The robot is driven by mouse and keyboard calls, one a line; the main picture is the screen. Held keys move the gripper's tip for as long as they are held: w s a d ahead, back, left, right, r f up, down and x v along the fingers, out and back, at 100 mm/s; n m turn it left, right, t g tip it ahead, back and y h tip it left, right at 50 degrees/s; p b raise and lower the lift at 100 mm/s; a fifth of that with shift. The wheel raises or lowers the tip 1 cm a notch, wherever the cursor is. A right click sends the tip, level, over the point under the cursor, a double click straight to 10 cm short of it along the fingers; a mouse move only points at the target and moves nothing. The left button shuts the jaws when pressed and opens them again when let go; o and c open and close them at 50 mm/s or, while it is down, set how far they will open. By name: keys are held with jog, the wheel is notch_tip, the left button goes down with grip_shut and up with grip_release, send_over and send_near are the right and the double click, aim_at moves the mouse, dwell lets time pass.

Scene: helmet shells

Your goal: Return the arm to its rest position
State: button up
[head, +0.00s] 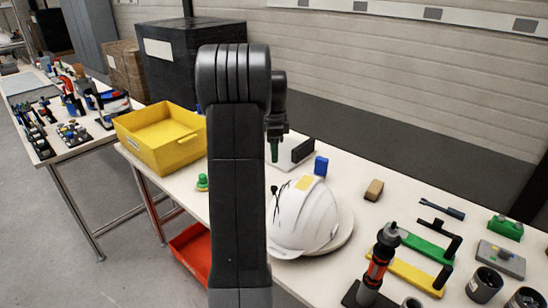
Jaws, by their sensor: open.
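My arm stands upright in the middle of the head view. It bends over at the top, and its end hangs down just behind the column to the right. My gripper (274,152) is small here and partly hidden by the arm; it points down above the table, its jaws are open, and I see nothing held in it. A white helmet shell (305,218) with a yellow patch lies on the table (352,212) in front of and below the gripper, apart from it.
A yellow bin (162,136) stands left of the arm, and a red bin (190,252) sits lower down. A blue block (321,165), a tan block (374,190) and a black-and-orange tool (380,262) stand on the table. Black boxes (172,62) are behind.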

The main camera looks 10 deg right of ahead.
aim_at(273, 188)
jog(key=shift+f, duration=0.1)
notch_tip(273, 188, down, 14)
jog(key=shift+r+p, duration=0.15)
jog(key=shift+p, duration=0.2)
dwell(0.4)
notch_tip(273, 188, up, 14)
notch_tip(273, 188, down, 14)
jog(key=shift+r, duration=0.15)
jog(key=shift+s+a+f+n, duration=0.2)
jog(key=shift+a+n, duration=0.05)
jog(key=shift+n, duration=0.05)
jog(key=shift+s+a+n, duration=0.65)
jog(key=shift+s+n, duration=0.05)
jog(key=shift+n, duration=0.1)
jog(key=shift+a+r, duration=0.1)
jog(key=shift+r, duration=0.05)
